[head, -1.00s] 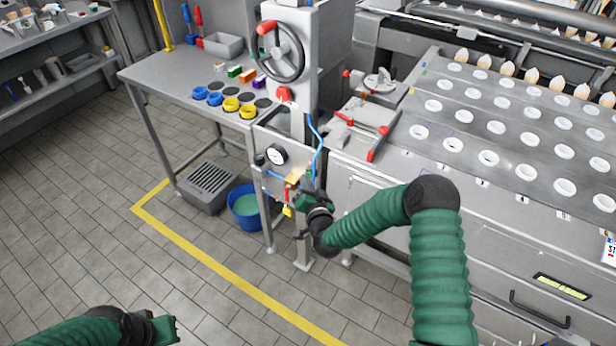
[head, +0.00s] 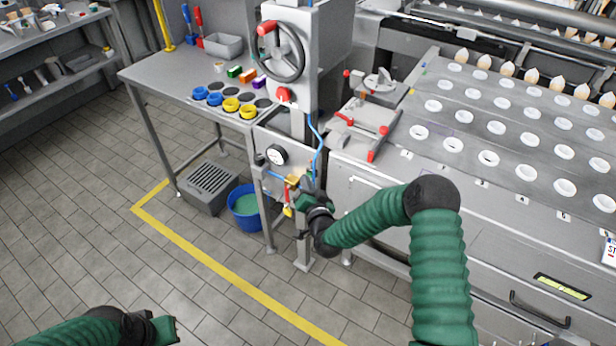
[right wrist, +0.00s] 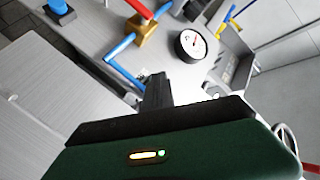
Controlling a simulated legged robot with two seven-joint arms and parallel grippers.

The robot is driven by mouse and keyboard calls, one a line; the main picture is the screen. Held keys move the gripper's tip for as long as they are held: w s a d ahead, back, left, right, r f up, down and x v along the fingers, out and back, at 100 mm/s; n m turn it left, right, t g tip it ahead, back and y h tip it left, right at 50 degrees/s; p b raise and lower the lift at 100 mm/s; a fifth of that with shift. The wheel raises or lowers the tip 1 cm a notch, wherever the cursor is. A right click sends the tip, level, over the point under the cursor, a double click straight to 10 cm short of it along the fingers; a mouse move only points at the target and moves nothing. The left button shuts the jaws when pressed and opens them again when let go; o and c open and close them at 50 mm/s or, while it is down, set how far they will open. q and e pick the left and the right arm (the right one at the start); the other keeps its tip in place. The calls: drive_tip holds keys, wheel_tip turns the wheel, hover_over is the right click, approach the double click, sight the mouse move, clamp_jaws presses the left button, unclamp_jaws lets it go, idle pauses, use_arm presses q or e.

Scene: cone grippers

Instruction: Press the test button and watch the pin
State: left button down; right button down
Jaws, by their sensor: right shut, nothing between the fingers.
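My right gripper (head: 304,200) is at the front of the grey press stand, low beside the brass block (head: 293,180). In the right wrist view its dark fingers (right wrist: 156,90) are together and empty, close to the metal panel below the brass block (right wrist: 145,28). Red and blue tubes meet at that block. A round white gauge (right wrist: 190,44) is to its right and also shows in the head view (head: 277,155). I cannot make out which part is the test button, and no pin is clear; the fingertips may hide them. My left gripper (head: 165,328) is at the bottom left, its jaws unclear.
The press has a handwheel (head: 282,52) and a red knob (head: 284,94). A steel table (head: 165,75) with colored rings is to the left. A blue bucket (head: 247,206) and grey crate (head: 208,188) stand below. A large cone machine (head: 480,130) fills the right.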

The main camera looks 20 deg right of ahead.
drive_tip(key=shift+s+a, duration=0.6)
drive_tip(key=shift+a, duration=0.05)
drive_tip(key=shift+s+a+p, duration=0.3)
drive_tip(key=shift+s+a, duration=0.5)
drive_tip(key=shift+a, duration=0.2)
drive_tip(key=shift+s+a+p, duration=0.3)
drive_tip(key=shift+s+a, duration=0.45)
drive_tip(key=shift+a, duration=0.25)
drive_tip(key=s+a+r+n+g+y+p, duration=0.2)
drive_tip(key=s+a+r+n+g+y, duration=0.15)
drive_tip(key=n, duration=0.25)
drive_tip(key=s+d+r+n+g+p, duration=0.1)
drive_tip(key=s+r+g, duration=0.1)
drive_tip(key=s, duration=0.6)
drive_tip(key=s+d+r+n+g+h+p, duration=0.1)
drive_tip(key=s+g, duration=0.3)
drive_tip(key=s, duration=0.5)
drive_tip(key=s+d+r+g+p, duration=0.1)
drive_tip(key=s+d+r+g, duration=0.2)
drive_tip(key=s, duration=0.6)
drive_tip(key=shift+r+n+g, duration=0.35)
drive_tip(key=shift+n+g, duration=0.05)
drive_tip(key=shift+g, duration=0.15)
